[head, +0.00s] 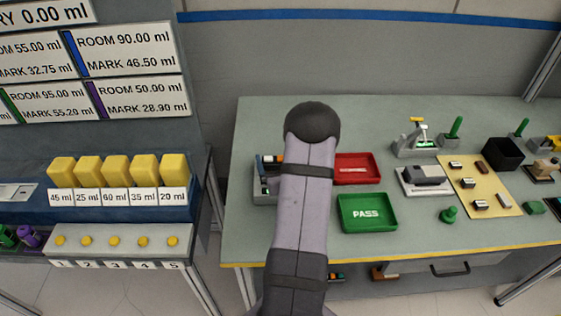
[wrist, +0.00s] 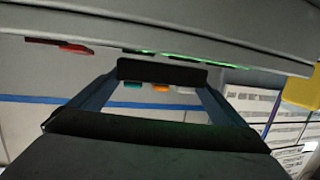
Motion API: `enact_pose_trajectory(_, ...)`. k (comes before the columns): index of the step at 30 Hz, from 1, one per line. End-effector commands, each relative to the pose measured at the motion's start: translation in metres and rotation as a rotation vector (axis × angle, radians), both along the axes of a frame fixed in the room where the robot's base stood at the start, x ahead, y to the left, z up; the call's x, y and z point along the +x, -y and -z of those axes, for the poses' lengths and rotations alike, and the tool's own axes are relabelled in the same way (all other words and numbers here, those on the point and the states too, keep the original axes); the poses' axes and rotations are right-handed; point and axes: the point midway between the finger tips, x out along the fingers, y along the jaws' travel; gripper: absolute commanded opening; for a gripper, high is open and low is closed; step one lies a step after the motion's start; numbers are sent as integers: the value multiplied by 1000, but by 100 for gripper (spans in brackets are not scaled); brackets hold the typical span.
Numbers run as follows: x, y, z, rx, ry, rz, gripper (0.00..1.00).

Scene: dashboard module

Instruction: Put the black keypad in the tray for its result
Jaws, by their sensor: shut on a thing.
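My gripper (wrist: 160,72) shows in the wrist view as dark bars and black pads. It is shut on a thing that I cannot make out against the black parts. In the head view my arm hides it. I cannot pick out the black keypad for certain in either view. The green tray (head: 367,213), marked PASS, lies just right of my arm. The red tray (head: 357,168) lies behind it; its label is too small to read. Both trays look empty.
A grey fixture (head: 264,184) stands partly hidden left of my arm. Right of the trays are a grey device (head: 425,180), a yellow mat (head: 483,205) with several small modules, and a black bin (head: 503,153). Another bench with yellow blocks (head: 116,170) stands at the left.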

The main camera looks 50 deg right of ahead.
Motion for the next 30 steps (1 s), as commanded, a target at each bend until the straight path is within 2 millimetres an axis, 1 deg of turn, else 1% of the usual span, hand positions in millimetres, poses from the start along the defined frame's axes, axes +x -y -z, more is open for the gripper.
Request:
enact_pose_trajectory(3,0,0,10,0,1,0,67)
enact_pose_trajectory(6,0,0,15,0,1,0,67)
enact_pose_trajectory(14,-1,-1,20,6,-6,0,67)
enact_pose_trajectory(15,-1,-1,21,8,-7,1,100)
enact_pose_trajectory(22,-1,-1,19,3,-3,0,100)
enact_pose_trajectory(26,0,0,23,2,-1,0,100)
enact_pose_trajectory(30,-10,-6,21,1,-1,2,100)
